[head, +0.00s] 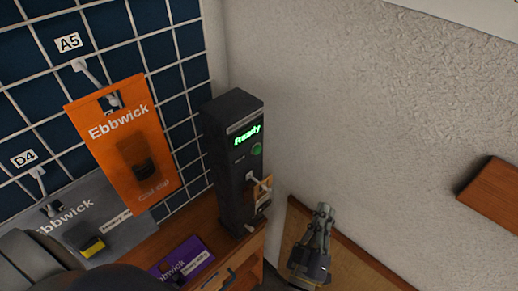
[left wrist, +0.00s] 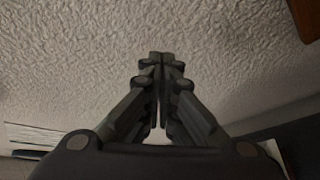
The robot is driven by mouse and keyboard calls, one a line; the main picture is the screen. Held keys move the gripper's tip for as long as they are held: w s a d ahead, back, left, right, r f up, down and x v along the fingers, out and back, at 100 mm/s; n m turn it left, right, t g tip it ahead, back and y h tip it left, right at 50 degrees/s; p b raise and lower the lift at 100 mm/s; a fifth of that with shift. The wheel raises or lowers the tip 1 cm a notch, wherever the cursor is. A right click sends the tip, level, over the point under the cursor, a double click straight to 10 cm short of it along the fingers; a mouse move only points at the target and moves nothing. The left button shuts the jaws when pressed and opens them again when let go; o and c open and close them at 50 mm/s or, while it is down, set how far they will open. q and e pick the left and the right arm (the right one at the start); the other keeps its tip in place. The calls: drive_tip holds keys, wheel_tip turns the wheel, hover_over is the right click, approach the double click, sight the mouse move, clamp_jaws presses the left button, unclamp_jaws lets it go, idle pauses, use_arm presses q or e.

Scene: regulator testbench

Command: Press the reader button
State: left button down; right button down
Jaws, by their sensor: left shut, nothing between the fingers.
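The reader (head: 232,165) is a tall dark box standing against the wall corner in the head view. Its screen shows green "Ready" text, and a round green button (head: 256,149) sits on its front just below the screen. An orange-and-white item sticks out lower on the reader's front. My left gripper (head: 322,210) is to the right of the reader and lower in the picture, apart from it. In the left wrist view the left gripper's fingers (left wrist: 161,58) are closed together with nothing between them, in front of bare wall. My right gripper is not in view.
An orange Ebbwick package (head: 112,118) and a grey one (head: 60,215) hang on the tiled grid at left. A purple package (head: 182,262) lies on the wooden surface below the reader. A brown board (head: 493,196) is at far right. The wall between is clear.

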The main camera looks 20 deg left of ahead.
sight(257, 150)
use_arm(q)
drive_tip(key=s+a+r+n+g+y, duration=0.1)
drive_tip(key=s+a+r+n+y, duration=0.1)
drive_tip(key=r+n+y, duration=0.3)
drive_tip(key=s+a+r+n+y, duration=0.1)
drive_tip(key=a+r+n+y, duration=0.2)
drive_tip(key=r+n+y, duration=0.3)
wheel_tip(257, 150, up, 3)
drive_tip(key=shift+s+a+f+n+g, duration=0.15)
drive_tip(key=shift+s+n+g, duration=0.25)
drive_tip(key=shift+n, duration=0.4)
drive_tip(key=shift+w, duration=0.1)
drive_tip(key=w+a+p, duration=0.1)
drive_tip(key=w+a, duration=0.2)
drive_tip(key=a, duration=0.5)
drive_tip(key=shift+a+p, duration=0.15)
drive_tip(key=shift+p, duration=0.2)
drive_tip(key=shift+a, duration=0.2)
